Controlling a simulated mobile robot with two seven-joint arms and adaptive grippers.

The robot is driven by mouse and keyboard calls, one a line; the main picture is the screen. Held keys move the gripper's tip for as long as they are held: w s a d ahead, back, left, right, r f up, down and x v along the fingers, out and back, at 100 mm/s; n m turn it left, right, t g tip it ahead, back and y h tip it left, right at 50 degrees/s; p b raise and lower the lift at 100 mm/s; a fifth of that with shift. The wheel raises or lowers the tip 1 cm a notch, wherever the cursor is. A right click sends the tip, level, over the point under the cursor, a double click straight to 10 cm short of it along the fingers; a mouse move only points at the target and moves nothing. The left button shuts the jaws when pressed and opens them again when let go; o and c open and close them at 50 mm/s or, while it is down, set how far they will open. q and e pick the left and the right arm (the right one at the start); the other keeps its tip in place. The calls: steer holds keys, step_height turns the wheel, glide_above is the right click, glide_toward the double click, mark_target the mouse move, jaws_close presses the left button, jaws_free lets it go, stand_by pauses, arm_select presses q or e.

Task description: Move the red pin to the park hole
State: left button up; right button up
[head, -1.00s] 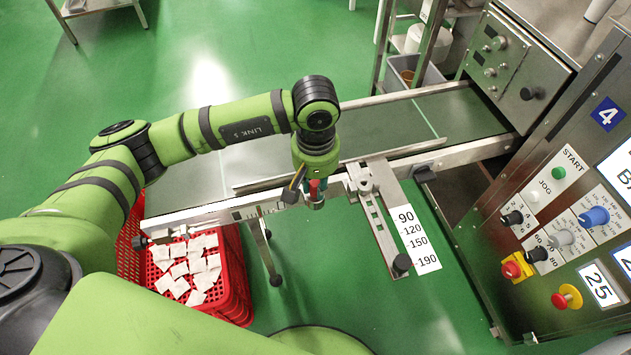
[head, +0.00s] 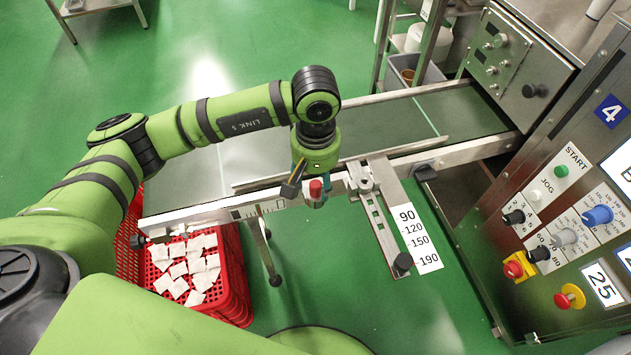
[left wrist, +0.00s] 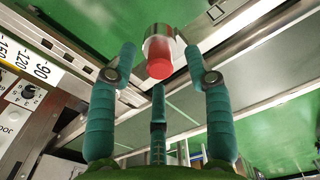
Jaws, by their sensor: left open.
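The red pin (head: 316,187) stands at the front rail of the conveyor, with a silver collar around it. In the left wrist view the red pin (left wrist: 160,66) shows its red end towards me, with the collar behind it. My left gripper (head: 301,180) is beside and above the pin at the rail. In the left wrist view its teal fingers (left wrist: 160,58) are spread, with the pin in the gap between the tips and clear space on both sides. I cannot tell which opening is the park hole. My right gripper is not in view.
A slotted bracket (head: 382,222) with a black knob juts from the rail beside a number scale (head: 417,238). The control panel (head: 560,215) stands at the right. A red crate (head: 238,270) of teabags is below left. The belt (head: 440,112) is empty.

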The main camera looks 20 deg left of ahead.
mark_target(315, 184)
arm_select(q)
step_height(315, 184, up, 10)
steer(key=shift+r, duration=0.2)
stand_by(0.5)
